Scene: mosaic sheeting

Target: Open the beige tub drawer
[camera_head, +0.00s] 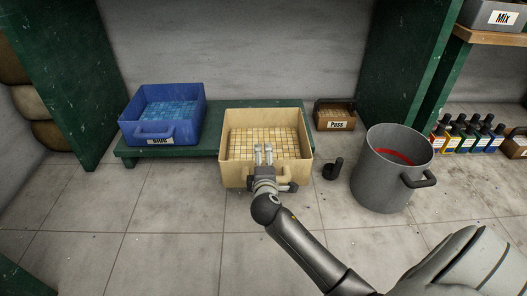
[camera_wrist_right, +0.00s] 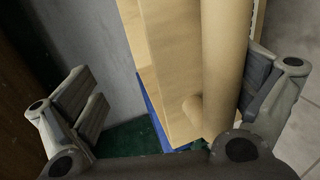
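The beige tub drawer (camera_head: 231,173) holds yellow mosaic tiles and projects past the front edge of the green bench. My right gripper (camera_head: 263,153) is at its front side, covering part of the front and handle in the head view. In the right wrist view, the beige handle bar (camera_wrist_right: 226,60) and tub wall (camera_wrist_right: 152,45) lie between the spread fingers of the right gripper (camera_wrist_right: 175,98). The bar is close to the right-hand finger; contact is unclear. The left-hand finger is well apart from the wall. My left gripper is not in view.
A blue tub (camera_head: 128,128) stands left on the green bench (camera_head: 126,153). A small brown "Pass" box (camera_head: 321,124) is behind right. A grey bucket (camera_head: 385,178) with red contents and a black object (camera_head: 333,168) stand at right. Front-left floor is clear.

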